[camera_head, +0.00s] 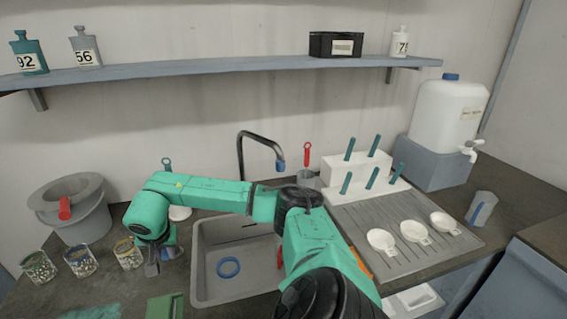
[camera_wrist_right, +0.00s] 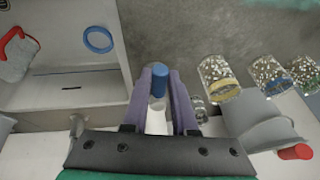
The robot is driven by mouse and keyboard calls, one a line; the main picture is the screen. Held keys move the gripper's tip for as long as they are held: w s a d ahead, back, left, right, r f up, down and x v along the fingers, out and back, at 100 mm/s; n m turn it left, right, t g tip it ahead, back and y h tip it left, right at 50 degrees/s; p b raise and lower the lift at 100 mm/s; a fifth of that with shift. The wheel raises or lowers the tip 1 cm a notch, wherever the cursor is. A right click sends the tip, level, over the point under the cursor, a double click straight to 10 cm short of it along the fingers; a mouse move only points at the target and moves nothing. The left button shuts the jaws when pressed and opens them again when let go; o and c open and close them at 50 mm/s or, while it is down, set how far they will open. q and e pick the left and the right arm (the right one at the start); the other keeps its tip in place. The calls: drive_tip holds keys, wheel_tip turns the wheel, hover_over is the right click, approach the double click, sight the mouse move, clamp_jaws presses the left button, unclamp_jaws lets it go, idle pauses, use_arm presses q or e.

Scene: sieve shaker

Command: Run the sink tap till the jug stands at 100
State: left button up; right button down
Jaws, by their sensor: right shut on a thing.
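The curved dark tap (camera_head: 258,141) rises behind the grey sink (camera_head: 196,262), with a blue tip at its spout. A grey translucent jug (camera_wrist_right: 14,58) with a red handle shows at the left of the right wrist view, in the sink area. In the head view my arm hides most of it, so its scale and water level cannot be read. My right gripper (camera_head: 160,262) is just left of the sink, shut on a small blue cylinder (camera_wrist_right: 158,82). I cannot tell whether this is a tap knob. My left gripper is out of view.
A blue ring (camera_head: 228,267) lies in the sink. Several bead-filled glasses (camera_head: 81,262) and a grey bucket (camera_head: 85,225) stand left. A ribbed drainer (camera_head: 385,211) with white scoops and a white water container (camera_head: 447,108) are right. A shelf (camera_head: 200,68) runs above.

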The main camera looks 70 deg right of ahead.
drive_tip(key=c, duration=0.8)
unclamp_jaws()
drive_tip(key=shift+w+r, duration=0.1)
drive_tip(key=shift+r, duration=0.05)
drive_tip(key=shift+o, duration=0.9)
drive_tip(key=b+v, duration=0.1)
drive_tip(key=v, duration=1.3)
drive_tip(key=shift+a, duration=0.15)
